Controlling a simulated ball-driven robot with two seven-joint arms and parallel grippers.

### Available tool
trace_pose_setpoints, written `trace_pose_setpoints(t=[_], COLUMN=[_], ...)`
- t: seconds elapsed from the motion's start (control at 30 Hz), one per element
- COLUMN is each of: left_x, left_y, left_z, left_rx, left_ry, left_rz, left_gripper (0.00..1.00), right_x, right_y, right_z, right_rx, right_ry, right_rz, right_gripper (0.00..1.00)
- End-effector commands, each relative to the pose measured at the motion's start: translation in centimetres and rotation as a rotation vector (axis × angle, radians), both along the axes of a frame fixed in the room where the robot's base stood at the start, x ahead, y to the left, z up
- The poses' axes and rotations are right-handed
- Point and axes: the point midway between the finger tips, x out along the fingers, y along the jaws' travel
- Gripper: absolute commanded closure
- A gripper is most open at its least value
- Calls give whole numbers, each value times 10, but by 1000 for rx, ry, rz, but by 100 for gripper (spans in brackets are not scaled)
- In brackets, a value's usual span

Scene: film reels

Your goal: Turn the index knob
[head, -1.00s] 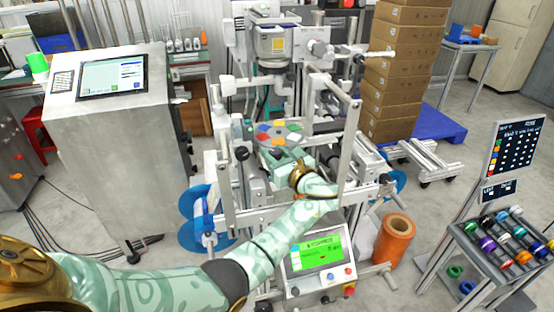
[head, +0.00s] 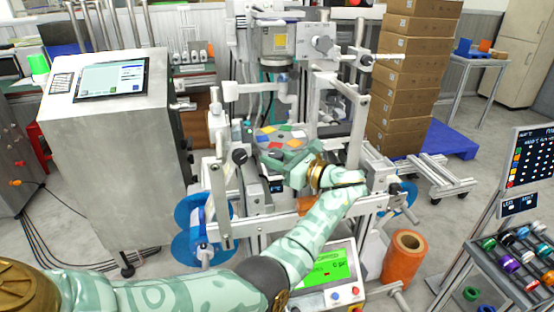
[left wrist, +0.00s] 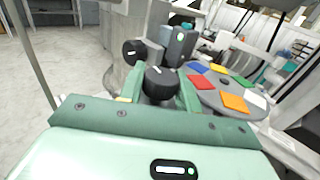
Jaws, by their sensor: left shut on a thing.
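A black round knob (left wrist: 160,83) with a white mark stands between the green fingertips of my left gripper (left wrist: 160,92) in the left wrist view. The gripper is shut on it. In the head view my left gripper (head: 272,160) reaches the middle of the machine, just in front of the index disc, and hides the held knob. The grey index disc (head: 307,137) carries coloured square patches; it also shows right of the knob in the left wrist view (left wrist: 207,97). My right gripper is not in view.
A second black knob (left wrist: 133,51) sits close behind the held one; a grey box with a green light (left wrist: 180,46) is beside it. Machine uprights (head: 356,130) flank my forearm. A control panel with a green screen (head: 325,270) and an orange roll (head: 403,256) are in front.

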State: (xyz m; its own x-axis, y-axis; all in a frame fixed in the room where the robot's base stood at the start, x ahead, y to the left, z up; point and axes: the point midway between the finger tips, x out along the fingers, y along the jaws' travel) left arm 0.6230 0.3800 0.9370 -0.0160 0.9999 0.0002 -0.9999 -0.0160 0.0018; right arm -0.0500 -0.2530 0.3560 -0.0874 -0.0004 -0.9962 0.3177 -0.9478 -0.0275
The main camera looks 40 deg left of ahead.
Motion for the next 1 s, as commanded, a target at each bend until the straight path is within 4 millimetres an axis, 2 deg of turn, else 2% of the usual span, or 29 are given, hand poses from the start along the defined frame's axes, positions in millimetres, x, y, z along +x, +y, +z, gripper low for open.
trace_pose_setpoints(t=[0.17, 0.2, 0.27, 0.53, 0.67, 0.8, 1.0], left_x=[0, 0, 0, 0, 0, 0, -34], left_y=[1, 1, 1, 0, 0, 1, -20], left_z=[2, 2, 2, 1, 11, 41, 89], left_rx=[2, 2, 2, 1, 1, 2, -1], left_ry=[-5, -5, -5, -3, -5, -11, -14], left_rz=[-1, -1, -1, -1, -1, 0, -3], left_gripper=[89, 64, 47, 46, 46, 46, 46], right_x=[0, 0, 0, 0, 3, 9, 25], right_y=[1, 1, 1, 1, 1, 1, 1], right_z=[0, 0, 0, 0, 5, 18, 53], right_rx=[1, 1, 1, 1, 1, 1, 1], right_ry=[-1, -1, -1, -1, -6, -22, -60], right_rz=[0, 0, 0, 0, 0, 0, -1], right_gripper=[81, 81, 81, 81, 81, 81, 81])
